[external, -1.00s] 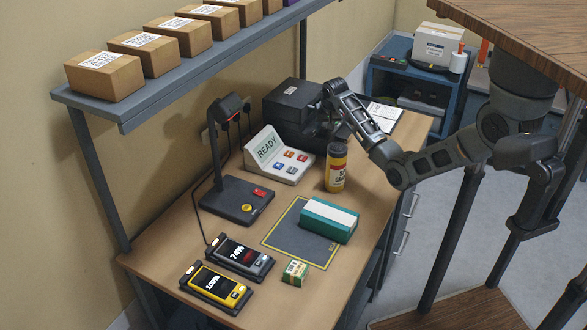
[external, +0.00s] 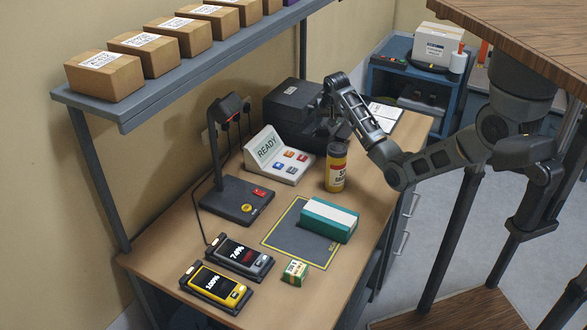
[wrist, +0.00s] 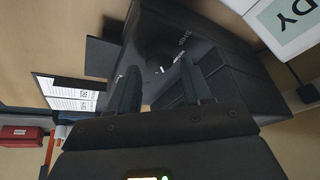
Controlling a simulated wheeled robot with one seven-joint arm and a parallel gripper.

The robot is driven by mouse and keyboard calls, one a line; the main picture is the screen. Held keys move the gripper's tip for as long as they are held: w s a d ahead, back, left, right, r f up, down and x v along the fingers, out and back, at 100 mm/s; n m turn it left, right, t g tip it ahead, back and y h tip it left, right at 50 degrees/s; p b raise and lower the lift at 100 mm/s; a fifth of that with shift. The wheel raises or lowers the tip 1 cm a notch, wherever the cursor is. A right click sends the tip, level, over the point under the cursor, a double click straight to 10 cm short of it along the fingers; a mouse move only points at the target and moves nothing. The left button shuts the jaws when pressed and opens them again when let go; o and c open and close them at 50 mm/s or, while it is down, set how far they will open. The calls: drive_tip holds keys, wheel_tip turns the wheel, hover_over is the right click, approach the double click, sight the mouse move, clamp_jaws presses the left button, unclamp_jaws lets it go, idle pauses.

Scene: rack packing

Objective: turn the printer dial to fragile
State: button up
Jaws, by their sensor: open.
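The printer is a black box (external: 290,103) at the back of the bench, beside the white console reading READY. In the wrist view its dark face (wrist: 210,42) fills the middle.
A yellow bottle (external: 336,168) stands just in front of my gripper. The READY console (external: 277,153) is left of it. A teal box (external: 328,222) lies on the mat. A clipboard with paper (external: 383,114) lies right of the printer. A shelf (external: 170,88) overhangs the back.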

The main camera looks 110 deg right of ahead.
drive_tip(key=shift+b+v, duration=0.3)
drive_tip(key=shift+v, duration=2.25)
